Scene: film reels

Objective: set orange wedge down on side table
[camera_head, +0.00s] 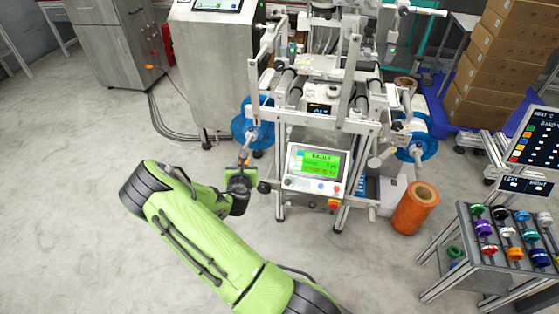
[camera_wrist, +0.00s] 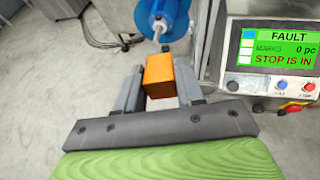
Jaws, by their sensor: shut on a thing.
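An orange wedge (camera_wrist: 168,78), seen as a block, sits between the two grey fingers of my gripper (camera_wrist: 158,84) in the wrist view. My gripper is shut on it and holds it in front of the machine, near the blue reel (camera_wrist: 163,22). In the head view my gripper (camera_head: 244,163) is at the left of the machine's control panel, and the wedge is too small to make out clearly. A low metal table (camera_head: 478,257) stands at the lower right of the head view, far from my gripper, with several coloured spools on its sloping top.
The machine (camera_head: 335,125) with its lit FAULT panel (camera_head: 316,166) stands close to my gripper. A large orange roll (camera_head: 415,208) stands on the floor between machine and table. Stacked boxes (camera_head: 505,65) are at the upper right. The floor at left is clear.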

